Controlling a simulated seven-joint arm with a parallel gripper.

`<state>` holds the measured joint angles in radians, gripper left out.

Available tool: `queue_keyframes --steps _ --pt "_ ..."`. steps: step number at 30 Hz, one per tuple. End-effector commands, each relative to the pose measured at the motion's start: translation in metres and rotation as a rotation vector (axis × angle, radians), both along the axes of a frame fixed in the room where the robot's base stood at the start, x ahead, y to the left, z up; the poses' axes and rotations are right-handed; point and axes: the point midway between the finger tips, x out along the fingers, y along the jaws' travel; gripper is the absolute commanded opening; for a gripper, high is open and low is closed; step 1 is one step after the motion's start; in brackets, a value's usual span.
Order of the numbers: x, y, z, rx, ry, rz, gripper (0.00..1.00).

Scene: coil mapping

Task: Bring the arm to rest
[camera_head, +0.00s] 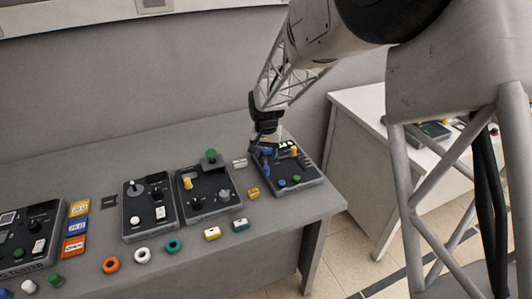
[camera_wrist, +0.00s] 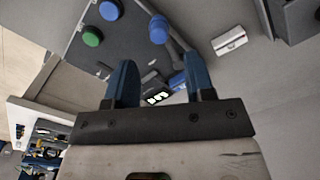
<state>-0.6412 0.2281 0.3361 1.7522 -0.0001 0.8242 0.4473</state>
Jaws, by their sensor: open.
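My gripper (camera_head: 264,144) hangs over the back left part of the rightmost dark control panel (camera_head: 292,174) on the grey table. In the wrist view my gripper (camera_wrist: 158,88) shows two blue fingers spread apart with nothing held between them. The panel also shows in the wrist view (camera_wrist: 112,48), with a blue knob (camera_wrist: 158,29) and a green button (camera_wrist: 92,37) beyond the fingers. I cannot tell whether the fingers touch the panel.
More control panels (camera_head: 150,205) stand to the left on the table (camera_head: 190,272). Orange, white and teal rings (camera_head: 174,246) and small coloured blocks (camera_head: 212,233) lie along the front. A second white table (camera_head: 360,110) stands at the right, with floor between.

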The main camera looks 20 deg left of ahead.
Motion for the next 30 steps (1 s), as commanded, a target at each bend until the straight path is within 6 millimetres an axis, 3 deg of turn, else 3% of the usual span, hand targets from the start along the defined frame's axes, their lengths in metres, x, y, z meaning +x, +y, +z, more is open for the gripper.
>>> queue_keyframes --steps 19,25,30 --pt "0.0 -0.007 0.006 0.002 -0.003 -0.003 0.49" --pt "-0.002 -0.037 0.028 0.009 -0.013 -0.013 0.49" --pt "-0.008 -0.081 0.057 0.016 -0.026 -0.029 0.49"
